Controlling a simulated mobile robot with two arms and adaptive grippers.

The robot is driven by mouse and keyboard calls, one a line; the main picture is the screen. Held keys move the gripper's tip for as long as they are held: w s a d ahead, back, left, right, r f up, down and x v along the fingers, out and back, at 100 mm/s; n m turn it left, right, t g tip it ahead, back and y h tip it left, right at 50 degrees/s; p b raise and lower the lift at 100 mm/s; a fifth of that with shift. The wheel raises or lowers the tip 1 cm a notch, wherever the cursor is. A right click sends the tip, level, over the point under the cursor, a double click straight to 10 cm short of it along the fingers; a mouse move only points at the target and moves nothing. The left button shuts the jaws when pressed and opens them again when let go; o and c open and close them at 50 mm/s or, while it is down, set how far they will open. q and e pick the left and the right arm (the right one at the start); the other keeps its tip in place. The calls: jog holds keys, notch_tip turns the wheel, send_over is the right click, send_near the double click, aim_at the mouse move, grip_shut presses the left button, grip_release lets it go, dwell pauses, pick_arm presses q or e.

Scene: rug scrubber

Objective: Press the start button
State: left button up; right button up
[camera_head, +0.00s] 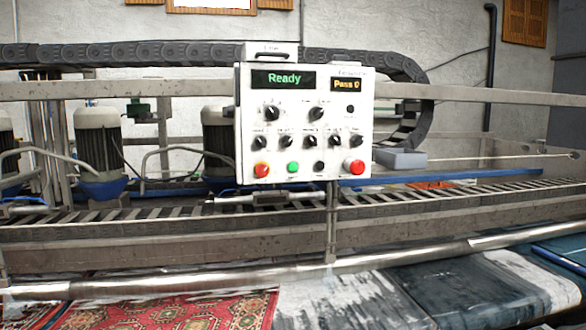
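A white control panel (305,123) stands upright on a post at the middle of the machine. Its left display (284,79) reads "Ready" in green, and its right display (346,85) reads "Pass 0" in orange. Several black knobs sit in rows below the displays. The button labels are too small to read. Neither of my grippers is in view.
Motors (98,140) stand at the left, and a black cable chain (180,52) arches above. A red patterned rug (170,312) and grey and blue pieces (480,295) lie in front. The space before the panel looks clear.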

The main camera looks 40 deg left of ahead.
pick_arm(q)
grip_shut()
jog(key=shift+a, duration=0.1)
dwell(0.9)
